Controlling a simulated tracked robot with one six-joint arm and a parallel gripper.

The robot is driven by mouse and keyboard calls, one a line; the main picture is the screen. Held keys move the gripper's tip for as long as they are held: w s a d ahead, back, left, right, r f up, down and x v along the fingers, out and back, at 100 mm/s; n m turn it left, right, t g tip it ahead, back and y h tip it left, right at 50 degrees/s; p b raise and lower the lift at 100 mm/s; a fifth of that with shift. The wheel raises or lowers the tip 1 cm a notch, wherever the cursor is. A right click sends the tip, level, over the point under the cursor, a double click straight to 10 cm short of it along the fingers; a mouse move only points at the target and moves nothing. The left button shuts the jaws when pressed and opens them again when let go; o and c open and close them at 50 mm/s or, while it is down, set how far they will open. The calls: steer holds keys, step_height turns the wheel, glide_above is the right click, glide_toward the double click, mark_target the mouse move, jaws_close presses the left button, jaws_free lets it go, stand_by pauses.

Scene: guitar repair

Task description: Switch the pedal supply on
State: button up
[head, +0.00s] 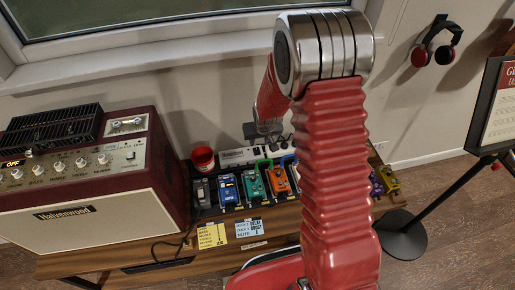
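A pale, bar-shaped unit (238,157) with dark sockets along it lies behind the row of pedals on the bench and looks like the pedal supply. Its right part is hidden by my arm, and I cannot make out its switch or whether it is on. My gripper (267,130) hangs below the far end of my red arm, just above and behind the right part of this unit. It is small and partly hidden, so its fingers cannot be made out, nor whether it touches anything.
Pedals in blue (228,190), green (254,186) and orange (279,181) stand in front. A red cup (203,158) is left of the unit. A large amplifier (88,208) fills the left, its display reading OFF. A sign stand (440,205) stands right. Labels (212,236) lie in front.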

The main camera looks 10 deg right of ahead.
mark_target(257, 150)
steer(key=shift+x, duration=5.3)
steer(key=shift+c, duration=0.5)
jaws_close()
